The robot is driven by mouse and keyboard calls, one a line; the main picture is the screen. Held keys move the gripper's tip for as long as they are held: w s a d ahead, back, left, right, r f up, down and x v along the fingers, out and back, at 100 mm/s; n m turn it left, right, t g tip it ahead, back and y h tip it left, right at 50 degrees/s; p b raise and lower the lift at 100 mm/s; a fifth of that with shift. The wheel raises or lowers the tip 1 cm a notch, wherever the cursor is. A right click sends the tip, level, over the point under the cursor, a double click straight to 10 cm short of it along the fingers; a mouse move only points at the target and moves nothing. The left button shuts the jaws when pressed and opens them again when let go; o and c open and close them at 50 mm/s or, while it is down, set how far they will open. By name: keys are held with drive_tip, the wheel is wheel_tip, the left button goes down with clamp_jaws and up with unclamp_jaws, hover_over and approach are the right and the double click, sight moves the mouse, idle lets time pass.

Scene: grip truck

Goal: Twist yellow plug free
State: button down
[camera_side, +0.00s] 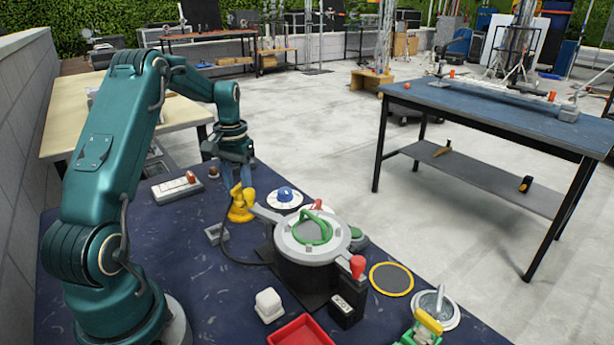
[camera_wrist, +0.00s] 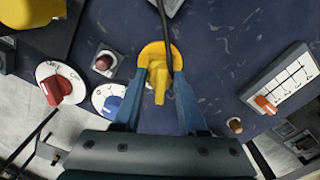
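The yellow plug (camera_side: 241,198) stands on the blue table, with a round yellow base (camera_side: 240,215) at its foot. In the wrist view the plug (camera_wrist: 159,82) shows as a narrow yellow grip over a yellow disc (camera_wrist: 150,54), and a black cable (camera_wrist: 165,22) runs up from it. My gripper (camera_side: 239,178) is just above the plug, pointing down. In the wrist view my gripper (camera_wrist: 160,88) has its two blue fingers apart, one on each side of the plug, with gaps showing. Contact is not visible.
A pot (camera_side: 311,240) with a green handle stands right of the plug. A blue knob (camera_side: 285,195) is close by. A slider panel (camera_side: 177,188) lies behind left; a small grey box (camera_side: 216,233) and a white block (camera_side: 269,304) sit in front. The cable (camera_side: 235,258) loops towards the pot.

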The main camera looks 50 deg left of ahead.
sight(238, 186)
idle(0.3)
drive_tip(key=n, duration=0.7)
drive_tip(key=shift+f, duration=0.1)
drive_tip(key=n, duration=0.6)
drive_tip(key=shift+s+n, duration=0.1)
drive_tip(key=shift+n, duration=0.3)
drive_tip(key=c, duration=0.8)
unclamp_jaws()
drive_tip(key=shift+r, duration=3.9)
